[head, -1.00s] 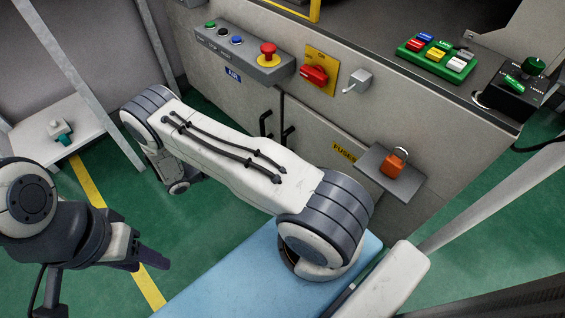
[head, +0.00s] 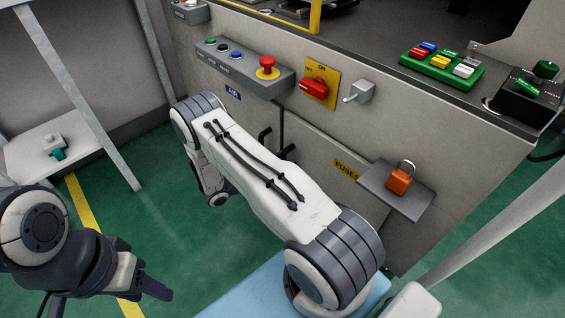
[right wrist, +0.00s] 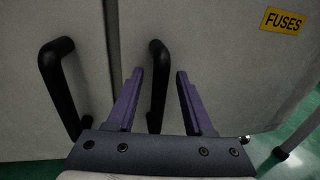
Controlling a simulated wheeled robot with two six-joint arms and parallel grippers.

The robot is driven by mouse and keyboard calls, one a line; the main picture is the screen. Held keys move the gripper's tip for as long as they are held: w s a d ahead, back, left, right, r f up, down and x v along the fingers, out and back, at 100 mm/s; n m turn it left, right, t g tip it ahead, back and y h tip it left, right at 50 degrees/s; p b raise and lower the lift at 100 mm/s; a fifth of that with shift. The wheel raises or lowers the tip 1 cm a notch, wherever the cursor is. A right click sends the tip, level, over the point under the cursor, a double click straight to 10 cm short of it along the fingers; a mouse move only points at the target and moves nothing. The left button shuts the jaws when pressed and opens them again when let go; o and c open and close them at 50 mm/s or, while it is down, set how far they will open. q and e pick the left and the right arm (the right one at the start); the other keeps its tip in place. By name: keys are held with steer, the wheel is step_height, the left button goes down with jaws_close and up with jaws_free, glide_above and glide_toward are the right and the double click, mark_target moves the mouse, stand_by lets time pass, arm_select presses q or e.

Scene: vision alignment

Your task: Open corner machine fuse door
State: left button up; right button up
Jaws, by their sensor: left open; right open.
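The fuse door (right wrist: 215,50) is a pale grey panel with a yellow FUSES label (right wrist: 283,20) at its upper right. A dark upright bar handle (right wrist: 157,75) is near its left edge. In the right wrist view my right gripper (right wrist: 159,72) is open, with one purple finger on each side of this handle; I cannot tell whether they touch it. In the head view the handle (head: 286,143) shows partly beside my right arm, which hides that gripper. The FUSES label (head: 345,170) also shows there. My left gripper (head: 145,290) is open at the lower left, away from the machine.
A second dark handle (right wrist: 60,85) is on the panel left of the door seam. A shelf (head: 415,203) with an orange padlock (head: 401,180) juts out right of the label. A button box (head: 240,65) and red switch (head: 315,88) are above. A white side table (head: 30,160) stands left.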

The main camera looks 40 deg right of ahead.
steer(key=shift+d, duration=0.1)
jaws_close()
stand_by(1.3)
